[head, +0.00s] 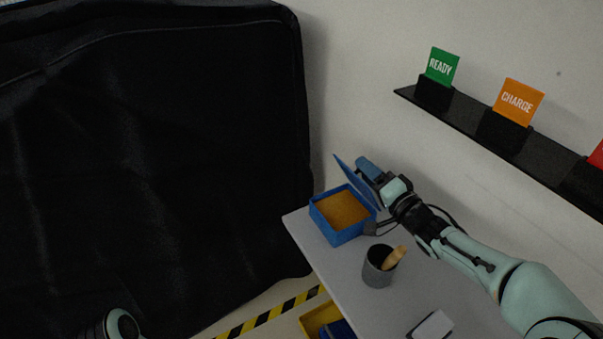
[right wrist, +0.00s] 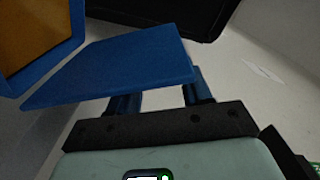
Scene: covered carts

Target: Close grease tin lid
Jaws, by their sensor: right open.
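The grease tin (head: 345,236) is an open blue square box filled with amber grease, at the far end of the grey table. Its blue lid (head: 352,179) stands raised and tilted on the tin's right side. My right gripper (head: 368,168) is at the outer, right side of the lid, with its jaws open. In the right wrist view the lid (right wrist: 115,66) lies across the front of my right gripper (right wrist: 160,98) and hides its fingertips. I cannot tell whether they touch the lid. The tin (right wrist: 55,60) shows at upper left there. My left gripper is not in view.
A dark cup (head: 376,275) with a tan-handled item stands in front of the tin. A pale block (head: 432,325) lies nearer. A black covered cart (head: 160,150) stands left. A wall shelf (head: 470,130) with READY and CHARGE signs is above right.

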